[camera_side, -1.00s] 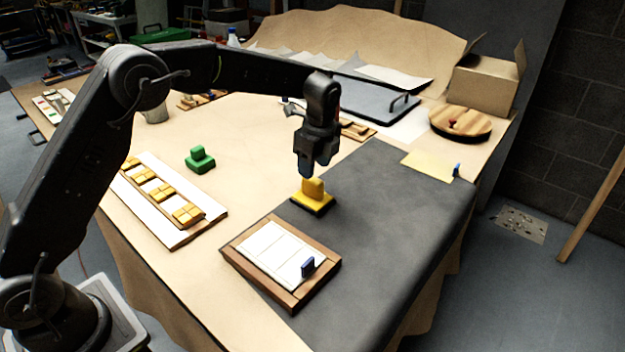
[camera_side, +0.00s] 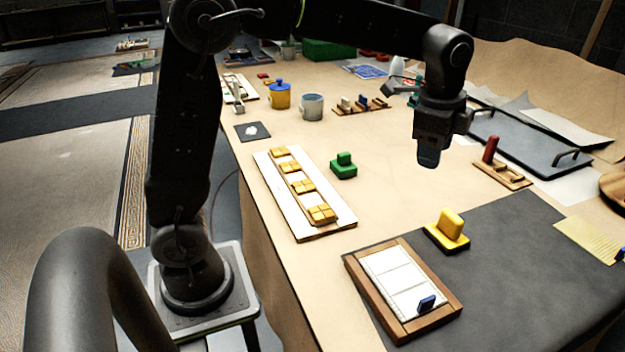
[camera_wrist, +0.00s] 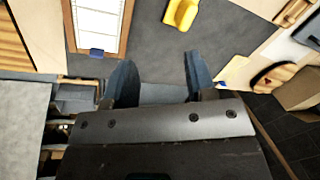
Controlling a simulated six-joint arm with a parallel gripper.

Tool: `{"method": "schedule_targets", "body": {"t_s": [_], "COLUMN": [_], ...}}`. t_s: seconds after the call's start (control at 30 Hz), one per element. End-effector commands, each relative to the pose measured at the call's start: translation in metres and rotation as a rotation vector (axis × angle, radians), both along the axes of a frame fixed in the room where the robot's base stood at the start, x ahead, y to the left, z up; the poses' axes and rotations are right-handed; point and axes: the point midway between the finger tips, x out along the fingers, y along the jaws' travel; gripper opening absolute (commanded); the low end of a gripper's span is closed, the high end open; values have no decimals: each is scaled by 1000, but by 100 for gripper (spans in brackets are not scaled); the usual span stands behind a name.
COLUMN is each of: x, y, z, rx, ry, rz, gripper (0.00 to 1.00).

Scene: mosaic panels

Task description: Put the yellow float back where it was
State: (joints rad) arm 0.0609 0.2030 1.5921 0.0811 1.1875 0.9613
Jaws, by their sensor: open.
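The yellow float (camera_side: 450,228), a block with an upright handle, rests near the left edge of the dark grey mat (camera_side: 530,240), just behind the wood-framed white panel (camera_side: 400,285). The float also shows at the top of the wrist view (camera_wrist: 181,12). My gripper (camera_side: 428,160) is in the air above and behind the float, apart from it. In the wrist view its two fingers (camera_wrist: 160,70) are spread with nothing between them.
A green float (camera_side: 344,167) stands on the table left of my gripper. A white board (camera_side: 290,200) carries several yellow tiles. A small blue block (camera_side: 426,304) is on the framed panel. A wooden rack with a red piece (camera_side: 490,150) stands behind the mat.

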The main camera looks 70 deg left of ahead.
Motion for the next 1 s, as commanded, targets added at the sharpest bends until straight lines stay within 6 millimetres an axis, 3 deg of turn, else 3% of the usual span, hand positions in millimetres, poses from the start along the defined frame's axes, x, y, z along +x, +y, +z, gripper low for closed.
{"method": "schedule_targets", "body": {"t_s": [0.03,0.2,0.4,0.5,0.7,1.0], "x": [-23,-92,-169,-198,-227,-231], "y": [3,8,12,13,13,13], "z": [12,26,15,3,-16,-19], "rx": [-22,-115,-247,-309,-387,-398], "ry": [-37,-143,-250,-289,-327,-331], "rz": [81,361,681,809,959,984], "gripper": [51,51,51,51,51,51]}}
